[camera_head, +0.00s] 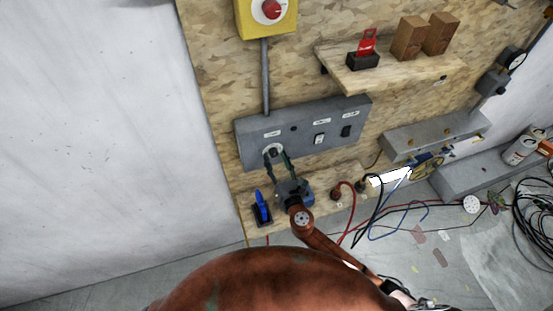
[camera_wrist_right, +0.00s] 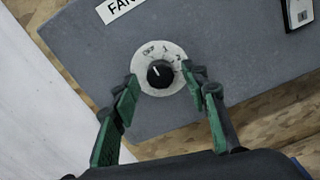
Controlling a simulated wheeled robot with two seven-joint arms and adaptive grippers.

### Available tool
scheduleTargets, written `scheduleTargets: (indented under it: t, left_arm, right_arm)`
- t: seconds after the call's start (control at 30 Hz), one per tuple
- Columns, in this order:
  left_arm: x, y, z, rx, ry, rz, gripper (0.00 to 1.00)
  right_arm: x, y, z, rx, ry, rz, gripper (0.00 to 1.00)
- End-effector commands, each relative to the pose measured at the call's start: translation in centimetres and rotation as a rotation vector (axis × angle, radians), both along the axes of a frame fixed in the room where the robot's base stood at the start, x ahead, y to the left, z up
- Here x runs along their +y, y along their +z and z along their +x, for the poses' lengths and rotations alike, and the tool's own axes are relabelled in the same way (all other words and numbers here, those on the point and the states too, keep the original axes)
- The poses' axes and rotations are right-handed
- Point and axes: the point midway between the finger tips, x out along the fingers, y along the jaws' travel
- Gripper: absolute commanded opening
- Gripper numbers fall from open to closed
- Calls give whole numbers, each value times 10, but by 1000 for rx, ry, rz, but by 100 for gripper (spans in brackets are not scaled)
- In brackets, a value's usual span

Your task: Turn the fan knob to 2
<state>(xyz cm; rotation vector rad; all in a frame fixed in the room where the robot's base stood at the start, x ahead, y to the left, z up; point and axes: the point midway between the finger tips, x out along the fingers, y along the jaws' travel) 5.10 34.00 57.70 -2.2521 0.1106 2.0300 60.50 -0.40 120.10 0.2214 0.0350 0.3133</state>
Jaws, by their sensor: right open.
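The fan knob (camera_wrist_right: 160,74) is a round black knob with a white pointer line, on a white dial (camera_wrist_right: 148,88) marked OFF, 1, 2. In the wrist view the pointer aims up and slightly left, between OFF and 1 as far as I can tell. The dial is on a grey panel (camera_head: 243,149) under a FAN label (camera_wrist_right: 122,8). My right gripper (camera_wrist_right: 168,82) is open, one green-padded finger on each side of the knob; I cannot tell whether they touch it. In the head view the right gripper (camera_head: 276,158) reaches up to the panel. My left gripper is not in view.
The panel also holds a switch (camera_head: 319,139) and a black part (camera_head: 346,131). Below it, a ledge carries a blue item in a black holder (camera_head: 262,208). A shelf (camera_head: 400,75) above holds two brown boxes (camera_head: 408,38). Cables (camera_head: 400,208) lie at the right.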

Motion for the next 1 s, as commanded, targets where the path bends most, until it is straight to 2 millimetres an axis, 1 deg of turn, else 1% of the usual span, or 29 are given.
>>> scheduleTargets:
  t: [0.17, 0.77, 1.0]
  left_arm:
    - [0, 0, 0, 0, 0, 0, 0]
    - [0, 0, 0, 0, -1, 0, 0]
    - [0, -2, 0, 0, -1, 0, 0]
  right_arm:
    - [0, 0, 0, 0, 0, 0, 41]
    - [0, 0, 0, 0, 0, 1, 1]
    - [0, -1, 0, 6, 0, 17, 0]
